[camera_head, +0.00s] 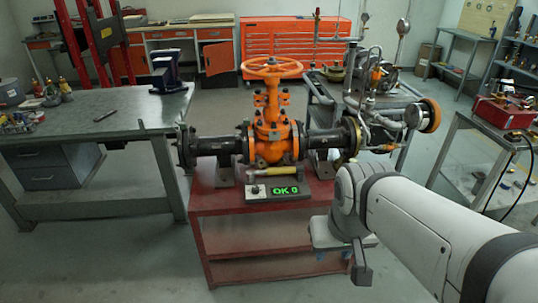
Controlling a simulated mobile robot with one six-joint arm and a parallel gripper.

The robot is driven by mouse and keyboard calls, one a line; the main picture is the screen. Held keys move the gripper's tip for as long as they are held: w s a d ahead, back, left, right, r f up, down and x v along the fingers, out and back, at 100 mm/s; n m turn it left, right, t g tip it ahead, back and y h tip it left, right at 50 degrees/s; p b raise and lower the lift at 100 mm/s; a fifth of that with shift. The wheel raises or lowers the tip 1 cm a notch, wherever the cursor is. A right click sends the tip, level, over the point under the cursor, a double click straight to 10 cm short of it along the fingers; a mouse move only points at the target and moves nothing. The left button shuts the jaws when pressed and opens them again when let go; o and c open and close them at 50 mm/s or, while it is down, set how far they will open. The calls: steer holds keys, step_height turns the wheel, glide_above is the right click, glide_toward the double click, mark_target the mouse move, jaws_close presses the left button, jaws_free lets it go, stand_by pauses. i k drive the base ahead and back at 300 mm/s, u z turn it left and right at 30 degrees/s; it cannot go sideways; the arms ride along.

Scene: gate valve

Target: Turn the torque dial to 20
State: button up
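A small control box stands at the front of the red bench, below the orange gate valve (272,125). Its round dark knob (255,189) is at the left end, likely the torque dial; its markings are too small to read. The display (285,191) to the right of the knob shows "OK 0" in green. My gripper (361,270) is to the right of the box and nearer the camera, apart from it and pointing down. Its fingers are seen edge-on, so I cannot tell whether they are open or shut.
A yellow-handled tool (278,172) lies just behind the box on the red bench (235,200). Black pipe flanges extend left and right of the valve. A grey workbench (90,115) is at the left, and a pipe-and-gauge assembly (375,110) at the right. Space before the box looks clear.

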mark_target(254, 189)
steer(key=k, duration=0.95)
steer(key=u, duration=0.5)
steer(key=i, duration=1.6)
steer(key=z, duration=0.45)
